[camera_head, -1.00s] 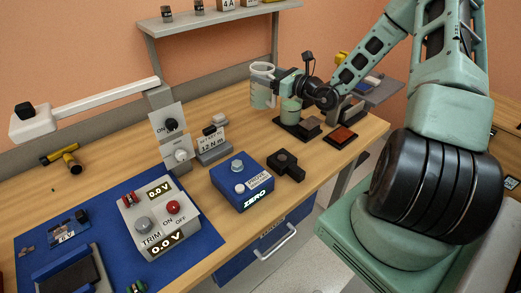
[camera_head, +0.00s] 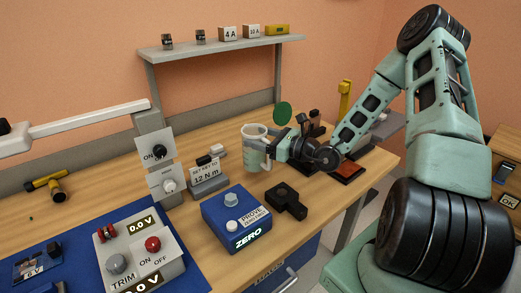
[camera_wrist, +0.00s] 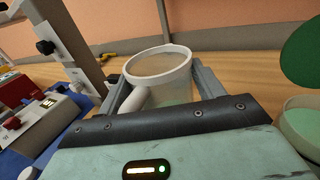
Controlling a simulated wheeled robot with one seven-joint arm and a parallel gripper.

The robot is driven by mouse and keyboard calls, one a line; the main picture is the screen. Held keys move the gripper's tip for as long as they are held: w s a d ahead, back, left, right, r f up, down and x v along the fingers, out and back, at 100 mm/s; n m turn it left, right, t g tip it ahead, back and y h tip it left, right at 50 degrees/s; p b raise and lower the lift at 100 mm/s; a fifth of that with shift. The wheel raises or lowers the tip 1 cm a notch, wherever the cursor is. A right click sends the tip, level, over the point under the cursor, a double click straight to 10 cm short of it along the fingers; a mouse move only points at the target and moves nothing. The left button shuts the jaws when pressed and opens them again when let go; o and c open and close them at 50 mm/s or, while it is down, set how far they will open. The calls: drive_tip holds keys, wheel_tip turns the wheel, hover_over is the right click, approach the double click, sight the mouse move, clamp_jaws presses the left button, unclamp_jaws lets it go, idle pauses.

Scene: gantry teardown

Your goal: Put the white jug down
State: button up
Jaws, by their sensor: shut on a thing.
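The white jug (camera_head: 254,150) is a translucent cup with a pale rim, a handle and pale greenish contents. It stands upright at the middle of the bench in the head view. My gripper (camera_head: 270,150) reaches it from the right and is shut on it. In the wrist view the jug (camera_wrist: 160,80) sits between the two grey fingers, its handle towards my palm. The jug's base is low over the wooden bench top (camera_head: 215,141); I cannot tell whether it touches, as my gripper hides its lower part in the wrist view.
A grey torque-key holder (camera_head: 209,178) is left of the jug. A blue ZERO box (camera_head: 237,220) and a black fixture (camera_head: 287,200) are in front. A green disc (camera_head: 283,113) stands behind my gripper. A raised shelf (camera_head: 220,47) spans the back.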

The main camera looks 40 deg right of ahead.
drive_tip(key=shift+f, duration=1.9)
drive_tip(key=shift+f, duration=0.1)
drive_tip(key=o, duration=1.7)
drive_tip(key=b+v, duration=0.2)
drive_tip(key=v, duration=1)
drive_tip(key=shift+d, duration=0.1)
